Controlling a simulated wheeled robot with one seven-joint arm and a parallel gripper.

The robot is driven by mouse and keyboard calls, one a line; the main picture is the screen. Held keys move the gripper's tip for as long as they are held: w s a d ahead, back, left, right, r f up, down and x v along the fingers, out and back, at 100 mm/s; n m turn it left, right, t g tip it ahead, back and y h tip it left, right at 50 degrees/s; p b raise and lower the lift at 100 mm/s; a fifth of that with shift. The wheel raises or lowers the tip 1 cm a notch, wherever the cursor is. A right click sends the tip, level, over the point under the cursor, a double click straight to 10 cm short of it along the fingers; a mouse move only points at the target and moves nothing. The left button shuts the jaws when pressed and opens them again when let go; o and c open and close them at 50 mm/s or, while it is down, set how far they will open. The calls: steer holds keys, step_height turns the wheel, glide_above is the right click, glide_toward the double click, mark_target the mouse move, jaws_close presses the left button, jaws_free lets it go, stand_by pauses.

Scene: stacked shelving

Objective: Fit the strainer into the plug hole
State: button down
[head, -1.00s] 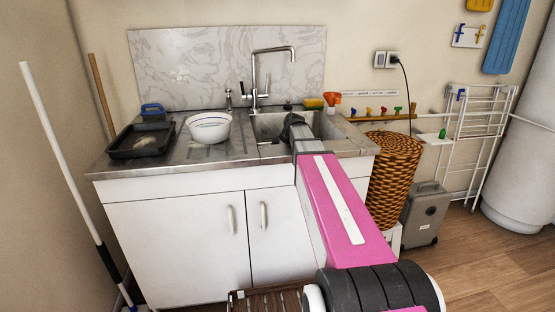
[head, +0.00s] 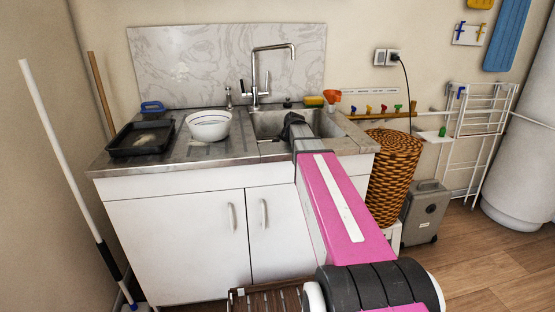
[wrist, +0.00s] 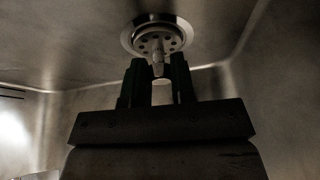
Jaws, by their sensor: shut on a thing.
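The strainer (wrist: 160,43) is a small round grey disc with holes and an upright knob, seen in the wrist view. It lies within the outline of the pale metal ring of the plug hole (wrist: 127,36) on the sink floor. I cannot tell whether it is seated or slightly above the hole. My gripper (wrist: 159,72) is shut on the strainer's knob, with a dark finger on each side. In the head view my gripper is hidden down in the sink (head: 268,124), behind my arm.
The sink walls stand close around my gripper. A tap (head: 254,75) rises behind the basin. A white bowl (head: 208,126) and a black tray (head: 140,138) stand on the drainer to the left. A yellow sponge (head: 314,101) and an orange-topped item (head: 332,96) sit at the back right.

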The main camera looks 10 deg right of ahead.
steer(key=shift+s+f, duration=0.15)
steer(key=shift+f, duration=0.3)
steer(key=shift+s+f, duration=0.25)
steer(key=shift+s, duration=0.3)
stand_by(1.6)
steer(key=c, duration=1.2)
jaws_free()
steer(key=shift+o, duration=0.2)
steer(key=shift+s, duration=0.1)
steer(key=shift+r, duration=0.7)
steer(key=shift+w+r, duration=0.3)
steer(key=shift+w, duration=0.05)
steer(key=o, duration=0.6)
steer(key=shift+w, duration=0.15)
steer(key=shift+c, duration=0.2)
steer(key=shift+w, duration=0.1)
